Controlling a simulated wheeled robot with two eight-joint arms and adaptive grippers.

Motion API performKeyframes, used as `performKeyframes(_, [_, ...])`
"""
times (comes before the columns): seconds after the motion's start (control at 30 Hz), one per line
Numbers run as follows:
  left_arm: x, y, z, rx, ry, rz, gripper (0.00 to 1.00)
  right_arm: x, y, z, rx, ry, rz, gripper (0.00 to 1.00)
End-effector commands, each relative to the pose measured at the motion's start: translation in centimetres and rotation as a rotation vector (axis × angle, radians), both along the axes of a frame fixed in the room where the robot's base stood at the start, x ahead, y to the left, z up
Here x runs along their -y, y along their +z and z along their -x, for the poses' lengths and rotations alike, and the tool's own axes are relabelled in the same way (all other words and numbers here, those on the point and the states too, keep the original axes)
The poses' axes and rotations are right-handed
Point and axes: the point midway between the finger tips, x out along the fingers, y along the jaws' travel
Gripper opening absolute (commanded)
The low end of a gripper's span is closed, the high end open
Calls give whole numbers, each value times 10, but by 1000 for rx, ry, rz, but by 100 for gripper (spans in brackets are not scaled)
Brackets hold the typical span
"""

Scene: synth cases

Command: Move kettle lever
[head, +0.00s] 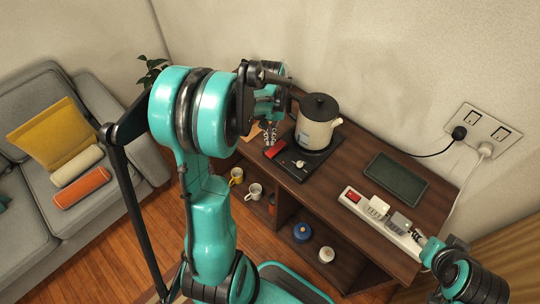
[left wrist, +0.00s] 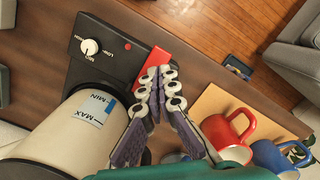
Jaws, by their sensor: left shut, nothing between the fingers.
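The cream kettle (head: 316,128) with a black lid stands on a black base (head: 312,160) at the back of the brown cabinet. The base has a white knob (head: 300,164) and a red lever (head: 275,149) at its side. In the left wrist view, the kettle (left wrist: 62,135) shows MIN and MAX marks, and the red lever (left wrist: 152,64) lies just beyond my fingertips. My left gripper (left wrist: 164,76) is shut and empty, its tips overlapping the lever's near end; I cannot tell whether they touch. In the head view my arm partly hides it.
A red mug (left wrist: 222,132) and a blue mug (left wrist: 275,155) are close beside my left gripper. A power strip (head: 380,222) with plugs and a dark tray (head: 396,178) lie right of the kettle. The wall rises behind; a sofa (head: 60,185) stands left.

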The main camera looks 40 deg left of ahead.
Motion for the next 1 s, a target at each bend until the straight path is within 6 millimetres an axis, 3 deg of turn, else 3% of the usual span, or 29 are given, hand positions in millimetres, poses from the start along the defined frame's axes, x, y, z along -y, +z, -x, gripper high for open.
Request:
performKeyframes(0.03, [0,-12,0,0,0,0,0,0,-10,0,0,0,0,40])
performKeyframes(0.23, [2,-35,3,0,0,0,0,0,-26,0,0,0,0,40])
performKeyframes(0.77, [2,-42,3,0,0,0,0,0,-31,0,0,0,0,40])
performKeyframes(1.0, [2,-64,3,0,0,0,0,0,-49,0,0,0,0,40])
